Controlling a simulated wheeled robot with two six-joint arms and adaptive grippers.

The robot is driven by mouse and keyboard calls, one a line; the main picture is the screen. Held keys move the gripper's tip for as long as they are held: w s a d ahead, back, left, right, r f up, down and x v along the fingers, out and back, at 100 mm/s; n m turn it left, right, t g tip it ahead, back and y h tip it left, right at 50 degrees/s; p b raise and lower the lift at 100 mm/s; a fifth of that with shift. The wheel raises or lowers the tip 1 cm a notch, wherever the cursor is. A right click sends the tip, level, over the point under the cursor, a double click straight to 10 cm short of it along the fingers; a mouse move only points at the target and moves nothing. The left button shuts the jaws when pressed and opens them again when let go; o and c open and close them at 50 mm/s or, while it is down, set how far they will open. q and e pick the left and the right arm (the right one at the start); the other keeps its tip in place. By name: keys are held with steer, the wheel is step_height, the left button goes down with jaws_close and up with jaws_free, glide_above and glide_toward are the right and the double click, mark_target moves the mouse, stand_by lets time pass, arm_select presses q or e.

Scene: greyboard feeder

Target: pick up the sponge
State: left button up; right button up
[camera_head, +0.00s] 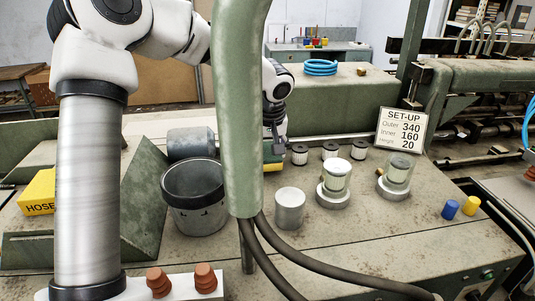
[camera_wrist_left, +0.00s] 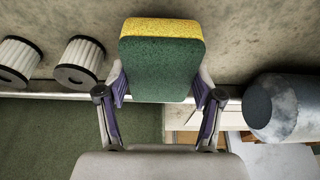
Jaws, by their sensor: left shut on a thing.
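The sponge (camera_wrist_left: 160,70) is green with a yellow layer, and it sits between the two fingers of my left gripper (camera_wrist_left: 158,88) in the left wrist view. The fingers press on its left and right sides. In the head view the sponge (camera_head: 272,162) shows as a small green and yellow block below my left gripper (camera_head: 274,140), partly hidden by the green post. I cannot tell whether the sponge touches the surface under it. My right gripper is not in view.
A green post (camera_head: 240,110) with dark hoses stands in front. Ribbed filters (camera_head: 299,154), glass jars (camera_head: 337,175) and a SET-UP sign (camera_head: 402,129) stand to the right.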

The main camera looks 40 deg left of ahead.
arm_select(q)
step_height(320, 180, up, 16)
steer(key=b, duration=0.2)
glide_above(268, 151)
step_height(268, 151, down, 7)
steer(key=shift+r, duration=0.15)
step_height(268, 151, down, 10)
steer(key=shift+s+f+p, duration=0.1)
steer(key=shift+f+p, duration=0.1)
steer(key=shift+p, duration=0.7)
steer(key=shift+f, duration=0.1)
steer(key=shift+f+b, duration=0.2)
steer(key=shift+b, duration=0.15)
steer(key=o, duration=0.7)
steer(key=shift+r, duration=0.1)
